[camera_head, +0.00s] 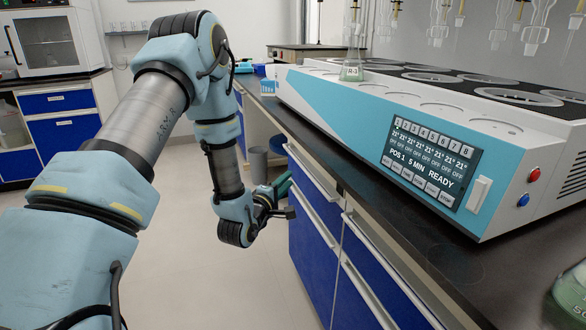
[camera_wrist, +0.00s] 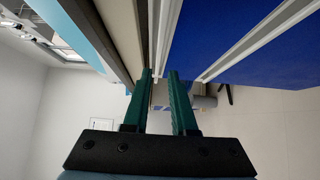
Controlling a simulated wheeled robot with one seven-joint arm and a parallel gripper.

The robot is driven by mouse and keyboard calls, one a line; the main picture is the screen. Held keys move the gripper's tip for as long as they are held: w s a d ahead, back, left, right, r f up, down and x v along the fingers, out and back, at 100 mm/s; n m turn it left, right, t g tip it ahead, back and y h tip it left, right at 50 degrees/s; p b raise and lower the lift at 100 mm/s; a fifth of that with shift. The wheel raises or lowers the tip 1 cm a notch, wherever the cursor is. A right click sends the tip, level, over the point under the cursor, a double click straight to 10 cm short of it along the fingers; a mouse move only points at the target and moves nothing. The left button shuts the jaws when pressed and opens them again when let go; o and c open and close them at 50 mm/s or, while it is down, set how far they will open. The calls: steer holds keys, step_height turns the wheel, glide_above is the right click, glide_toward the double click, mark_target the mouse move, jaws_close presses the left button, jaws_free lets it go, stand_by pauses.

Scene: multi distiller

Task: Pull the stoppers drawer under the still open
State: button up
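The still (camera_head: 370,130) is a long white and light-blue unit on the dark bench, with a lit control panel. Under the bench are blue fronts with pale bar handles. The upper left front (camera_head: 313,196) has a long handle (camera_head: 312,176) along its top and looks closed. No stoppers label is readable. My gripper (camera_head: 286,186) is low in front of the bench, just left of that handle. In the wrist view my green fingers (camera_wrist: 160,72) are parted, with a pale handle (camera_wrist: 165,38) running ahead of their tips. I cannot tell whether they touch it.
A lower left front (camera_head: 310,255) and more fronts on the right (camera_head: 385,285) have similar handles. Grey bins (camera_head: 258,163) stand on the floor behind my gripper. A flask (camera_head: 352,68) stands on the still. The floor left of the drawers is clear.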

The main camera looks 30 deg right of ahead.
mark_target(300, 166)
steer(key=x, duration=1)
steer(key=shift+r, duration=0.1)
jaws_close()
stand_by(1.2)
